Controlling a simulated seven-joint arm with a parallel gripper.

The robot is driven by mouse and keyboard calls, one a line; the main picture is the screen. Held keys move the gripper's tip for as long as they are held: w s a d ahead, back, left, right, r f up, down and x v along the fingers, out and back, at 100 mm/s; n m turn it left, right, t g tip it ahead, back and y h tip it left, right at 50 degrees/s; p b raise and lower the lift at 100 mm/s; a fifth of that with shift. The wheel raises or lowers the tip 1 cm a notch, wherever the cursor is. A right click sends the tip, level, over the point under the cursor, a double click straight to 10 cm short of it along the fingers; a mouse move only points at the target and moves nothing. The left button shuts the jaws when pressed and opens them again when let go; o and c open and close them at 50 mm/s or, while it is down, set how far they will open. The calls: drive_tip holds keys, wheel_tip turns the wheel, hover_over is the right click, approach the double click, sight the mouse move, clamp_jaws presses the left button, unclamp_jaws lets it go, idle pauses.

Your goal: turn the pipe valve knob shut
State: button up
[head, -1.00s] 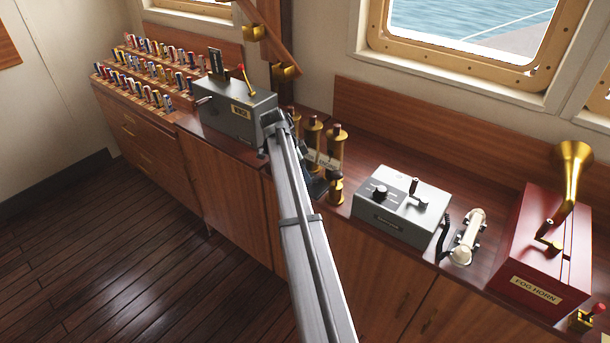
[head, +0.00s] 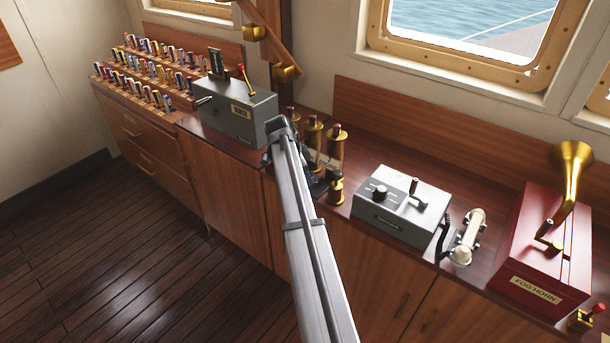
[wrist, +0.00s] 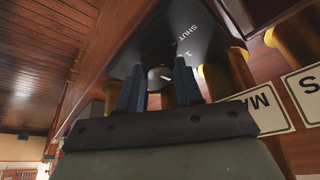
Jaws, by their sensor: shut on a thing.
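The pipe valve knob (wrist: 158,73) is dark and round with a pale mark, on a dark plate (wrist: 197,50) lettered SHUT in the wrist view. My gripper (wrist: 158,88) has one finger on each side of the knob and is shut on it. In the head view my arm covers the knob and most of the gripper. Brass pipes (head: 335,150) with red-brown tops stand just right of the arm's end; they also show behind the plate in the wrist view (wrist: 240,75). Which way the mark points is hard to tell.
A grey box with levers (head: 238,108) stands close on the left of my arm's end. A grey control box (head: 400,208), a cream handset (head: 468,238) and a red fog horn (head: 540,255) lie to the right. The wooden counter (head: 400,150) is clear behind them.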

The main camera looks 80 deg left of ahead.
drive_tip(key=c, duration=0.4)
drive_tip(key=shift+o, duration=0.2)
drive_tip(key=shift+n, duration=0.3)
drive_tip(key=n, duration=0.1)
drive_tip(key=n+y, duration=0.1)
drive_tip(key=n, duration=0.1)
drive_tip(key=shift+d+y, duration=0.2)
drive_tip(key=shift+y, duration=0.1)
drive_tip(key=n+g+y, duration=0.1)
drive_tip(key=n, duration=0.4)
drive_tip(key=shift+w, duration=0.1)
drive_tip(key=n+g+y, duration=0.1)
drive_tip(key=n+g, duration=0.1)
drive_tip(key=n, duration=0.3)
drive_tip(key=shift+w, duration=0.1)
drive_tip(key=shift+n+g+y, duration=0.3)
drive_tip(key=shift+n+g, duration=0.6)
drive_tip(key=shift+n, duration=1.2)
